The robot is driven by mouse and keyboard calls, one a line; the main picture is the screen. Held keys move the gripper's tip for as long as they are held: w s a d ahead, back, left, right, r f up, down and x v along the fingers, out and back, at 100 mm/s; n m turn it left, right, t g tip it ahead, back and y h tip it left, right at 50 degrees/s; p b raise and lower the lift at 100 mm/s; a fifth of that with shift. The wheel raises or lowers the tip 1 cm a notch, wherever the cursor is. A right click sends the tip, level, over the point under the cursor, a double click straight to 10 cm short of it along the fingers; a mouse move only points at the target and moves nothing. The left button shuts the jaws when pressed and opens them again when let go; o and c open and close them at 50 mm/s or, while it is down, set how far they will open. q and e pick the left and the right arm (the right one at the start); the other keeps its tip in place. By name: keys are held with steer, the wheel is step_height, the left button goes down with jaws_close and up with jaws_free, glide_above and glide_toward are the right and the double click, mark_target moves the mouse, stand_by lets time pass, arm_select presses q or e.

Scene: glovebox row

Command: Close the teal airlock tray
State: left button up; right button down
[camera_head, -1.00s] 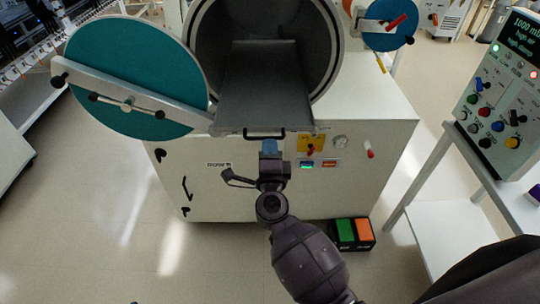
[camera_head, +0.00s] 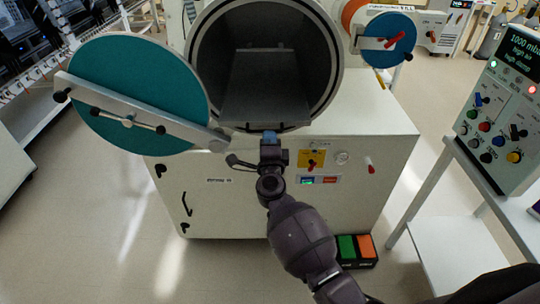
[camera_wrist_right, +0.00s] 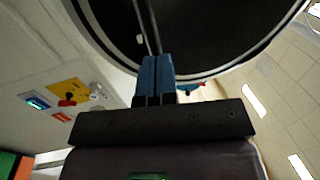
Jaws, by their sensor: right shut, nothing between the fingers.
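The grey airlock tray (camera_head: 262,104) lies inside the round airlock chamber (camera_head: 327,78), its front end near the chamber mouth. The teal round door (camera_head: 120,72) stands swung open to the left of the mouth. My right gripper (camera_head: 269,135) is at the lower rim of the mouth, in front of the tray, and hides part of its front edge. Its blue fingers are together in the right wrist view (camera_wrist_right: 155,72), with the dark chamber beyond. The tray's handle cannot be made out now. My left gripper is not in view.
A smaller blue door (camera_head: 388,40) is at the upper right. The cabinet front (camera_head: 230,205) carries a yellow label and a red knob. A control box (camera_head: 500,105) stands on a white table at right. A green and orange pedal (camera_head: 347,248) is on the floor.

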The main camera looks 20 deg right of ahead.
mark_target(269, 115)
steer(key=f+b+x, duration=0.1)
steer(key=x, duration=0.3)
steer(key=b+x, duration=0.1)
steer(key=x, duration=0.3)
steer(key=f+b+x, duration=0.1)
steer(key=x, duration=0.3)
steer(key=shift+w+d+f+b, duration=0.2)
steer(key=shift+f+b, duration=0.1)
steer(key=shift+b, duration=0.1)
steer(key=shift+w+d, duration=0.15)
steer(key=shift+w, duration=0.5)
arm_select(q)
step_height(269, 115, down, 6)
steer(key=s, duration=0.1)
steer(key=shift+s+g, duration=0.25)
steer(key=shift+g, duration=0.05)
arm_select(e)
steer(key=shift+w+r, duration=0.15)
steer(key=shift+w, duration=0.05)
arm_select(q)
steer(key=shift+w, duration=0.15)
arm_select(e)
steer(key=shift+s, duration=0.1)
